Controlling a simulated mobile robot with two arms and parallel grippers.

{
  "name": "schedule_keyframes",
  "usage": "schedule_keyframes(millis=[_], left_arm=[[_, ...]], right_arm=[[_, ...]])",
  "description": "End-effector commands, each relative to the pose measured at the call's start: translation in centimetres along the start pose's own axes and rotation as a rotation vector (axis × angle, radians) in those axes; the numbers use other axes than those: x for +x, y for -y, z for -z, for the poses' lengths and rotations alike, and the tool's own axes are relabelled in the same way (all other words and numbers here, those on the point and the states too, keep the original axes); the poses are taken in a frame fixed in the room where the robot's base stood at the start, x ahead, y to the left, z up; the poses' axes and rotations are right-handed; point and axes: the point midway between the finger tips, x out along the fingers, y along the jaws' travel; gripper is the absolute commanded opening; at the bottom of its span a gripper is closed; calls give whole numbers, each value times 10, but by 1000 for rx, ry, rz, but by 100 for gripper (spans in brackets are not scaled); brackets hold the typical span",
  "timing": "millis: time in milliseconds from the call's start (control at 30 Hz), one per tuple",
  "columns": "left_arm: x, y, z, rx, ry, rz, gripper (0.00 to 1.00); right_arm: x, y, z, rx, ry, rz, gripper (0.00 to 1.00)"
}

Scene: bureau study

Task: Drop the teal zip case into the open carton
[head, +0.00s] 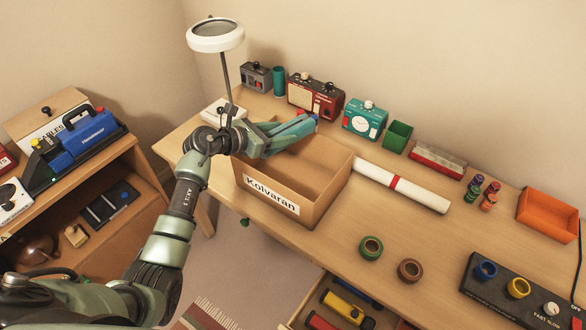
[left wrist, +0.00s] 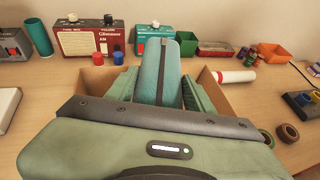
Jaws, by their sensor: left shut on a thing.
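The teal zip case (head: 293,131) is a slim teal pouch, held above the back left part of the open carton. It also shows in the left wrist view (left wrist: 156,72), jutting forward between the green fingers. My left gripper (head: 280,137) is shut on it. The open carton (head: 336,184) is a brown box labelled "Kolvaran" on the desk. The visible part of its inside looks empty; the arm and case hide its back left part. The carton's rim also shows behind the fingers in the left wrist view (left wrist: 231,82). My right gripper is not in view.
A lamp (head: 216,36) stands close behind my left wrist. Tape rolls (head: 371,248) lie nearer the front. An open drawer (head: 290,318) juts out below.

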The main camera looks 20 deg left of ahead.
Motion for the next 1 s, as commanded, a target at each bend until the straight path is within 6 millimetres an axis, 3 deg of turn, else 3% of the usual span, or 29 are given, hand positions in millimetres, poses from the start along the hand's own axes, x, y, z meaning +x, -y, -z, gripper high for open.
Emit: schedule_keyframes(millis=[600,1000], left_arm=[[28,-3,51,-3,0,-6,8],[28,-3,55,-1,-1,-7,8]], right_arm=[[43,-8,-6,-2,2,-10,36],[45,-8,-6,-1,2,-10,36]])
